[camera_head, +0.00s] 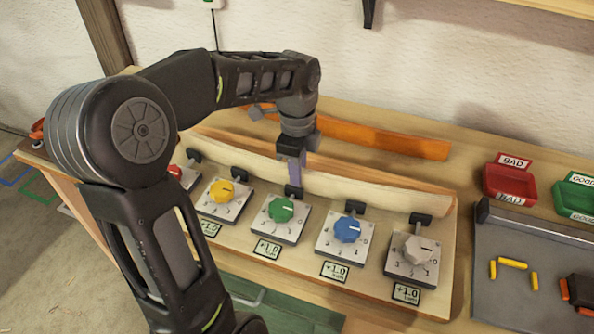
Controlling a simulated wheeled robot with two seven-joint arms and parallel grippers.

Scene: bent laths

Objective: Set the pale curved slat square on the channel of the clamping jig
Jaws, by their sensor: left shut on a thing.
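The pale curved slat (370,192) runs along the back of the clamping jig (440,285), behind its row of black clamp pads. My left gripper (294,172) reaches down from above and is shut on the slat near its middle. The slat's left part passes behind my arm. The channel is hidden by the slat and the clamps, so I cannot tell whether the slat is seated or square. The jig carries yellow (223,189), green (281,209), blue (347,229) and grey (417,248) dials, plus a partly hidden red one. My right gripper is out of view.
An orange curved slat (390,142) lies behind on the bench. A red BAD tray (510,183) and green GOOD tray (577,193) stand at right. A grey panel (510,230) with small yellow pieces and a dark object (579,290) lies in front of them.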

